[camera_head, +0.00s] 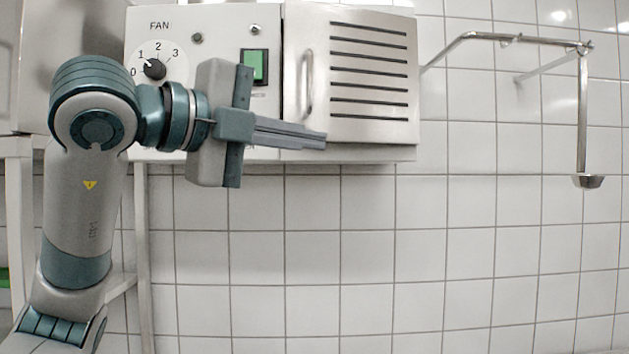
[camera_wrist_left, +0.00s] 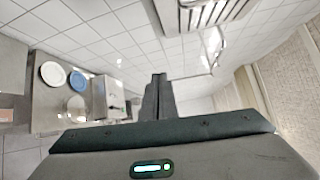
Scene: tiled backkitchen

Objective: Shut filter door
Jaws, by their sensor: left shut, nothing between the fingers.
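The filter door (camera_head: 352,75) is a brushed metal panel with dark horizontal slots, on the right part of the wall unit. A vertical bar handle (camera_head: 307,85) is on its left side. The door looks close to the unit's front; I cannot tell whether it is fully flush. My left gripper (camera_head: 325,140) is shut and empty, its fingers pointing right, in front of the door's lower left part below the handle. In the left wrist view the shut fingers (camera_wrist_left: 157,97) show, with part of the slotted door (camera_wrist_left: 215,10) at the top. My right gripper is not in view.
The unit's control panel has a fan dial (camera_head: 154,69) and a green switch (camera_head: 254,67) behind my left wrist. A metal wall pipe (camera_head: 520,40) with a hanging arm is on the right. The tiled wall below the unit is clear.

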